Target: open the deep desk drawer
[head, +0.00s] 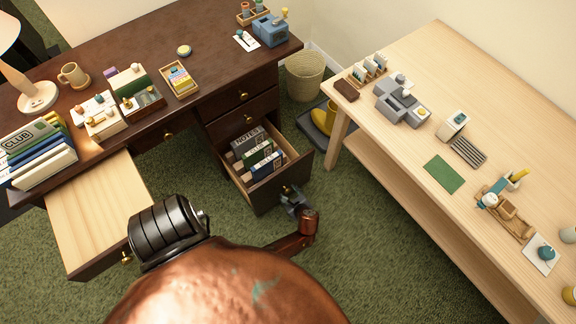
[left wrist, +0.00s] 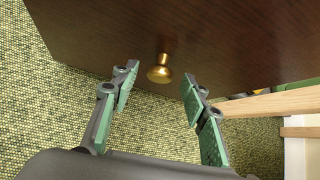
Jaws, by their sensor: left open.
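The deep desk drawer (head: 283,181) is the lowest in the right pedestal of the dark brown desk (head: 221,84). It stands pulled out, with several file-like books (head: 262,163) inside. Its dark front fills the top of the left wrist view (left wrist: 230,40), with a round brass knob (left wrist: 159,73) on it. My left gripper (head: 290,192) is at the drawer's front in the head view. In the left wrist view its green-padded fingers are open, one on each side of the knob, with gaps to it. I cannot see my right gripper.
Two closed drawers (head: 240,95) sit above the deep one. Another shallow drawer (head: 100,205) is pulled out at the left. A light wood table (head: 440,125) stands at the right, with yellow boots (head: 322,117) and a basket (head: 304,75) near it. Green carpet in front is clear.

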